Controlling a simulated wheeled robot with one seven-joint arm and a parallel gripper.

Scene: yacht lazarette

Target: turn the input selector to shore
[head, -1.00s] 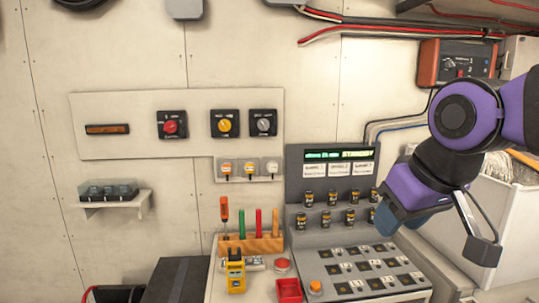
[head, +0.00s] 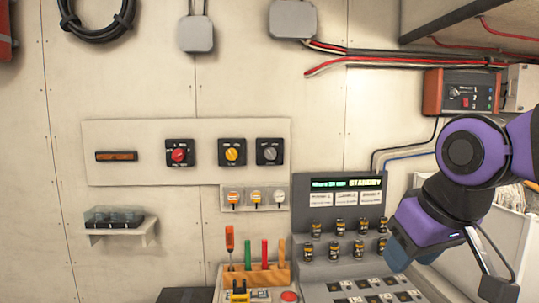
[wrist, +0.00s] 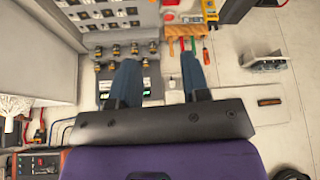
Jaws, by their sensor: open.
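Three rotary selectors sit in a row on a pale wall panel (head: 130,172): one with a red knob (head: 179,153), one with a yellow knob (head: 232,152) and one with a grey knob (head: 270,152). Their lettering is too small to read, so I cannot tell which is the input selector. My gripper (head: 398,252) is at the right, in front of the console and well apart from the selectors. In the wrist view its two blue fingers (wrist: 161,75) are spread and empty. The selectors do not show there; the gripper body seems to cover them.
Below the selectors are small capped switches (head: 257,198) and a tool rack (head: 256,275) with upright handles. A sloped console (head: 345,268) with a lit display stands to their right. A small shelf (head: 120,228) juts out at left. An overhead ledge (head: 470,22) is at upper right.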

